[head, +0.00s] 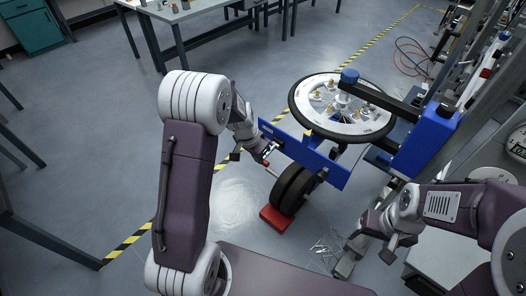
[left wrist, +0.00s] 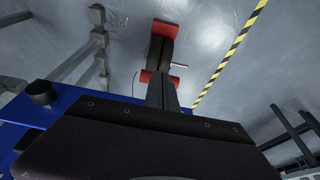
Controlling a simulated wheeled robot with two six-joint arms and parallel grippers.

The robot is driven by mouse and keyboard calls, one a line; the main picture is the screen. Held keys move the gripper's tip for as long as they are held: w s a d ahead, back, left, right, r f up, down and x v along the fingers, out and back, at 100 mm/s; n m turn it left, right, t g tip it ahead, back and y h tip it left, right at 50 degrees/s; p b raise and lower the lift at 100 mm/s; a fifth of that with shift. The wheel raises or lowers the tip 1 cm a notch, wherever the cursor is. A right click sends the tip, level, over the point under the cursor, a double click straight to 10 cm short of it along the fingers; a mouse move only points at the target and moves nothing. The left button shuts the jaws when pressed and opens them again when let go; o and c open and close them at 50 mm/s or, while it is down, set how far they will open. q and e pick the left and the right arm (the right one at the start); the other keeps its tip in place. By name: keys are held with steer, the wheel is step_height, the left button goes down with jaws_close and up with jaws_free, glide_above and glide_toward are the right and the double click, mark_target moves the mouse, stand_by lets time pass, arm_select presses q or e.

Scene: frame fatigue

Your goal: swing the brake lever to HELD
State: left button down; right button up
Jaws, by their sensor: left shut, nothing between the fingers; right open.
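A blue plate (head: 318,160) stands below a round spoked wheel, with a small light marking at its upper left end. A short pale and red part at its left end (head: 268,149) may be the brake lever; my gripper partly covers it, and I cannot read its setting. My left gripper (head: 256,155) is shut and empty beside that end; whether it touches is unclear. In the left wrist view my shut fingers (left wrist: 161,92) point toward a dark roller with red blocks. A thin pale rod (left wrist: 180,65) shows beside it. My right gripper (head: 374,240) is open and empty, lower right.
The spoked wheel (head: 340,106) lies flat above the plate, with a blue-ended arm (head: 402,104) over it. A dark roller (head: 296,190) stands on a red block (head: 277,217). Workbenches stand behind. Open floor lies left, crossed by yellow-black tape (head: 125,243).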

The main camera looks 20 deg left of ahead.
arm_select(q)
steer(key=shift+b+x, duration=0.6)
steer(key=shift+x, duration=0.4)
arm_select(e)
step_height(320, 180, down, 2)
steer(key=shift+f, duration=0.1)
arm_select(q)
steer(key=shift+s+a, duration=0.1)
steer(key=shift+s, duration=0.1)
steer(key=shift+w+d+r+p, duration=0.3)
steer(key=shift+w+r+p, duration=0.1)
steer(key=shift+w+p, duration=0.3)
steer(key=shift+s, duration=0.1)
arm_select(e)
steer(key=shift+r, duration=0.65)
arm_select(q)
steer(key=shift+r, duration=0.1)
arm_select(e)
steer(key=shift+r, duration=0.1)
